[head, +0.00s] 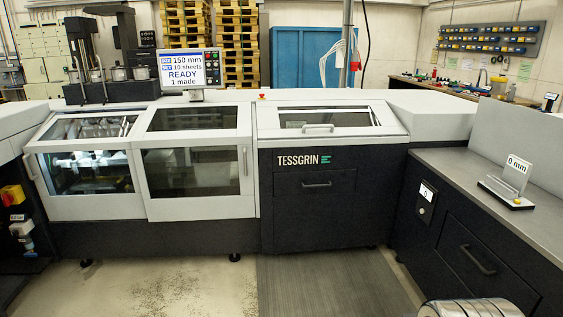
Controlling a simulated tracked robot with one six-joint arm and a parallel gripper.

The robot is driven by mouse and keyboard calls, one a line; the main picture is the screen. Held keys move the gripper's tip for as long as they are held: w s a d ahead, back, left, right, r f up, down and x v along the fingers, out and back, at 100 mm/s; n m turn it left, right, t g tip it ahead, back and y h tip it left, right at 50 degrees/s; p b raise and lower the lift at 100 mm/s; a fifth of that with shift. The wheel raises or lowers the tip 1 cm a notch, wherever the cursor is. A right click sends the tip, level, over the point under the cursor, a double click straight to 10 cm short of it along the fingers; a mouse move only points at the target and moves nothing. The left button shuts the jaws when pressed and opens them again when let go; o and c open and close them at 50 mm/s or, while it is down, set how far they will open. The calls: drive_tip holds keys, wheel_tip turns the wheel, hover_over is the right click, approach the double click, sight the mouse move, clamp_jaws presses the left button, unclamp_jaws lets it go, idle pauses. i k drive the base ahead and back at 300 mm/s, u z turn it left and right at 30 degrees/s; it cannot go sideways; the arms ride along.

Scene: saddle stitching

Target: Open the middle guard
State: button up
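The middle guard (195,165) is a white-framed cover with a dark window in its front and another in its sloping top. It sits down on the long stitching machine, between the left guard (88,170) and the right guard (330,118), and looks closed. My gripper is not in view.
A screen (190,68) above the machine reads 150 mm, 10 sheets, READY, 1 made. A black cabinet marked TESSGRIN (315,200) stands below the right guard. A grey bench (470,185) with a 0 mm sign runs along the right. The floor (160,285) in front is clear.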

sight(194, 161)
drive_tip(key=u, duration=0.2)
drive_tip(key=i, duration=1.45)
drive_tip(key=u, duration=0.5)
drive_tip(key=i, duration=0.75)
drive_tip(key=u, duration=0.45)
drive_tip(key=i, duration=1.4)
drive_tip(key=u, duration=0.3)
